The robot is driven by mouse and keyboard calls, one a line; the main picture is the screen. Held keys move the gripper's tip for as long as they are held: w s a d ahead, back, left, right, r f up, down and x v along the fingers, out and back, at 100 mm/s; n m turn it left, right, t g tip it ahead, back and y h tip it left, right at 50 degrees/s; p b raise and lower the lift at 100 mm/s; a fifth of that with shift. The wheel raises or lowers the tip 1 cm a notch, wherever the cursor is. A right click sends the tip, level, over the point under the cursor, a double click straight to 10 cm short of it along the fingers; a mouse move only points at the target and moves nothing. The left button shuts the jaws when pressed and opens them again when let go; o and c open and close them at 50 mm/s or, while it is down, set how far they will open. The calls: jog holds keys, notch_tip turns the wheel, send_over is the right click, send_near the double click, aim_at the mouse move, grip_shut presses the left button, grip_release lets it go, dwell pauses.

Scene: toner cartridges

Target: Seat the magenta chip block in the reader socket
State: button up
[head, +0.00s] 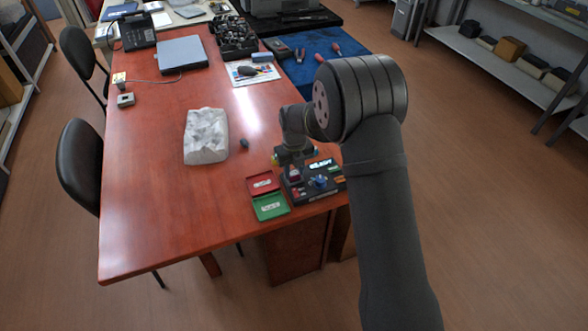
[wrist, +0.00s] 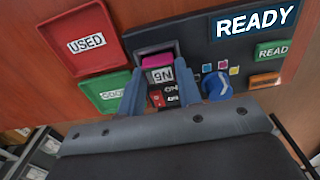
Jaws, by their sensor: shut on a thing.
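My gripper (wrist: 160,78) is shut on the magenta chip block (wrist: 158,63), which shows between the two fingertips with a white label facing the camera. The block's far end is at the grey-rimmed reader socket (wrist: 140,50) on the dark reader (wrist: 199,45). I cannot tell how deep it sits. In the head view my gripper (head: 293,160) is over the left part of the reader (head: 325,193), and the magenta block (head: 294,174) shows below it. The reader's screen (wrist: 254,20) reads READY.
A red USED tray (wrist: 88,66) and a green tray (wrist: 112,100) lie left of the reader. A blue knob (wrist: 217,86) stands right of the fingers. Red and black labelled pieces (wrist: 158,99) show between them. A crumpled white bag (head: 206,137) lies farther left on the table.

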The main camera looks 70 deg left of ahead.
jog(key=shift+f, duration=0.2)
dwell(0.5)
jog(key=o, duration=1)
jog(key=shift+o, duration=0.2)
jog(key=shift+r, duration=2.4)
